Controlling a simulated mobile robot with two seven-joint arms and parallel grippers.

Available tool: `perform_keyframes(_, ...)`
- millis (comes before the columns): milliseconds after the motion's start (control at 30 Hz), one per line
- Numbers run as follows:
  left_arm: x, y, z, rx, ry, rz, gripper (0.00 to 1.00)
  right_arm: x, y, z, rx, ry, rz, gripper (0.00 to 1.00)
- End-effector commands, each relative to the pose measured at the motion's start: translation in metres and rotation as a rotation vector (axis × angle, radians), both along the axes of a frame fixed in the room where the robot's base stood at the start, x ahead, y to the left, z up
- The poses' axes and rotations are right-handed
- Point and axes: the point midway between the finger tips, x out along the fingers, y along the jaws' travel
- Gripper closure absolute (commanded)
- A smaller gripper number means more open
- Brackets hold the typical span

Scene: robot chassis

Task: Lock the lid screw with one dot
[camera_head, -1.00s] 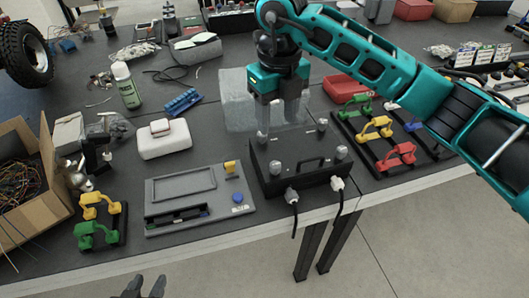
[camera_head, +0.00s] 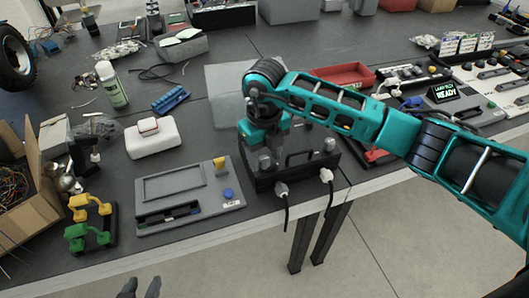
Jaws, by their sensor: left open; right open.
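A black box (camera_head: 300,174) with a handle on its lid sits at the table's front edge, with two plugs and cables at its front. Silver lid screws show at its front left (camera_head: 265,163) and right (camera_head: 330,145); I cannot make out any dots. My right gripper (camera_head: 265,152) points down over the box's left side, close to the front-left screw. It is open; whether its fingers straddle or touch that screw I cannot tell. The arm hides part of the lid. My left gripper (camera_head: 141,287) is open at the bottom edge, away from the table, only its tips showing.
A grey panel (camera_head: 190,195) with a blue button lies left of the box. A red tray (camera_head: 345,75) lies behind.

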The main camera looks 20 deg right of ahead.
Motion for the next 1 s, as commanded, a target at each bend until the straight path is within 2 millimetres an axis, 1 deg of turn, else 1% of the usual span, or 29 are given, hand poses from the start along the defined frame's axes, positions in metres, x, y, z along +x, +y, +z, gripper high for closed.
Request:
perform_keyframes(133,0.0017,0.0002,0.0009,0.0,-0.004,0.001,0.57,-0.0001,0.0002,0.0,0.0,0.0,0.0,0.48)
perform_keyframes(667,0.0041,-0.0001,0.0023,-0.001,-0.009,0.001,0.57,-0.0001,0.0003,0.0005,0.001,0.0,0.0,0.98)
perform_keyframes(700,0.0041,-0.0002,0.0023,-0.001,-0.009,0.001,0.57,-0.0001,0.0003,0.0005,0.001,0.0,0.0,1.0)
perform_keyframes(1000,0.0022,-0.0006,0.0023,-0.002,-0.005,0.0,0.57,0.0001,0.0003,0.0009,0.001,0.0,-0.035,1.0)
